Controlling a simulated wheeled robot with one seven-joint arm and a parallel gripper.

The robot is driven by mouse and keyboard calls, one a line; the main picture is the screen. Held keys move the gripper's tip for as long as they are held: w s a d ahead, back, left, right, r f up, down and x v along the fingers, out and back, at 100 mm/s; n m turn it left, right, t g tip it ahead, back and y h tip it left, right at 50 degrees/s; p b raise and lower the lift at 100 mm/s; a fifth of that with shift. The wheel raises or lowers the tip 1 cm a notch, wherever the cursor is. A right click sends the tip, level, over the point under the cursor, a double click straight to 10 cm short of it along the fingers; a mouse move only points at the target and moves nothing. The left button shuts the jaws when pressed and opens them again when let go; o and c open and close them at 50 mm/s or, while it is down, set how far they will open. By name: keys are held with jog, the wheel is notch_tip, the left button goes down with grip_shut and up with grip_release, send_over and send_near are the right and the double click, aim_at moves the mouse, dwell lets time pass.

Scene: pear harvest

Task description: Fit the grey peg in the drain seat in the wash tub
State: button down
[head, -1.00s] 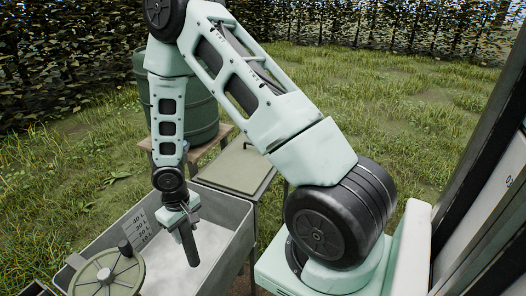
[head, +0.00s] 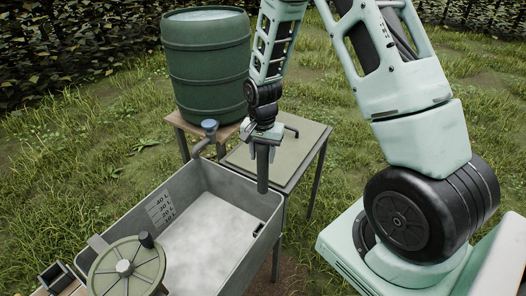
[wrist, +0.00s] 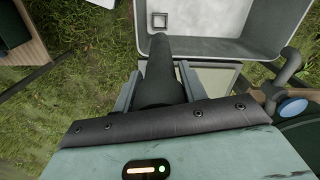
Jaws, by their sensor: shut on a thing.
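My gripper (head: 265,146) is shut on the grey peg (head: 262,175), which hangs down from the jaws. In the wrist view the peg (wrist: 158,72) is a dark grey tapered shaft between the two fingers. In the head view its lower end overlaps the far right rim of the wash tub (head: 228,182), a grey metal basin with litre marks. In the wrist view the tub (wrist: 210,48) lies past the peg tip. A small square frame, seemingly the drain seat (wrist: 159,20), shows on its pale floor near a corner, apart from the tip.
A green barrel (head: 207,65) stands on a wooden stand behind the tub, with a blue-topped tap (head: 209,127). A green-topped side table (head: 290,160) adjoins the tub. A spoked wheel (head: 126,268) sits at the tub's near left. Grass lies around.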

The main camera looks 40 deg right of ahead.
notch_tip(320, 180, down, 23)
jog(key=b, duration=1.5)
jog(key=shift+f+b, duration=0.4)
jog(key=shift+f, duration=0.15)
dwell(1.4)
jog(key=shift+f+b, duration=0.4)
jog(key=shift+f, duration=0.25)
jog(key=shift+f+b, duration=0.3)
jog(key=shift+f, duration=0.45)
jog(key=shift+f+b, duration=0.3)
jog(key=shift+b, duration=0.1)
dwell(0.4)
jog(key=shift+f, duration=0.3)
